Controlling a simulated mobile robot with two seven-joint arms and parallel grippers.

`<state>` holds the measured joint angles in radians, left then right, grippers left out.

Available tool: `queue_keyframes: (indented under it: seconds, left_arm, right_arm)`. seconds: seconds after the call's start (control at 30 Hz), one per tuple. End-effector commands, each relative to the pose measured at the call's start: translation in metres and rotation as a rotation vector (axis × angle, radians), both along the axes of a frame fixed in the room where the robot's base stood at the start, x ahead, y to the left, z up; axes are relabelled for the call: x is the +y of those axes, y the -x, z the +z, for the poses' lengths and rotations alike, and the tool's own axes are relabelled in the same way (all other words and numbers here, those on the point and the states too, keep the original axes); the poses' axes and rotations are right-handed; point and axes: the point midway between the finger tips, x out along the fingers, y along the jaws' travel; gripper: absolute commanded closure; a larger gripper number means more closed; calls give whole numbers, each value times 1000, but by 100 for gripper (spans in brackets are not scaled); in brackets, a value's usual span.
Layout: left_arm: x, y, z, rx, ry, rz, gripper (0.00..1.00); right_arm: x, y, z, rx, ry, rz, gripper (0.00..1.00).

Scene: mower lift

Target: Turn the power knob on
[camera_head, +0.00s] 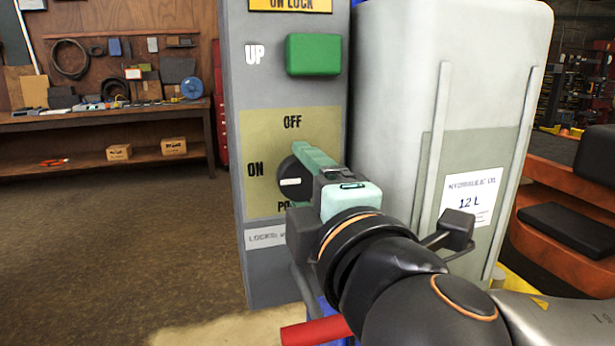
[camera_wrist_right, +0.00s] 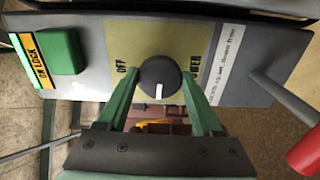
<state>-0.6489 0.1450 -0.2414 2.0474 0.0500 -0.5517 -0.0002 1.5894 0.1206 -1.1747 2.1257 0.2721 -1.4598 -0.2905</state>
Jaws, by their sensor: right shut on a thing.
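The round black power knob (camera_head: 289,186) sits on a yellow label panel (camera_head: 262,128) on the grey control box. The panel reads OFF at the top and ON at the left; the word below is partly hidden. The knob's white mark lies level and points left, towards ON. My right gripper (camera_head: 302,172) has its green fingers at the knob, shut on it. In the right wrist view the knob (camera_wrist_right: 160,78) shows between the two fingertips (camera_wrist_right: 160,86), and its white mark points down the picture. My left gripper is not in view.
A green UP button (camera_head: 313,55) is above the panel. A pale hydraulic oil tank (camera_head: 400,90) stands right of the box, close to my right arm. A red handle (camera_head: 315,331) is below my wrist. A workbench (camera_head: 90,120) is far left, with open floor before it.

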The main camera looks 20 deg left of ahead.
Motion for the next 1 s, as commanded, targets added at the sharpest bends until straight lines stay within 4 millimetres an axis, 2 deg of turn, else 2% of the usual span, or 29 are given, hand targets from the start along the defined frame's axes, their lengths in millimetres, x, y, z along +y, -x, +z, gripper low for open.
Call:
queue_keyframes:
  seconds: [0.63,0.67,0.9,1.0]
  left_arm:
    - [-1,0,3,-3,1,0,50]
    - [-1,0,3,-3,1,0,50]
    - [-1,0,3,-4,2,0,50]
    - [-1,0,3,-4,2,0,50]
  right_arm:
    - [0,0,-1,-31,47,0,88]
    - [0,0,-1,-31,47,0,32]
    - [0,0,0,-29,45,0,5]
    - [0,0,0,-30,44,0,4]
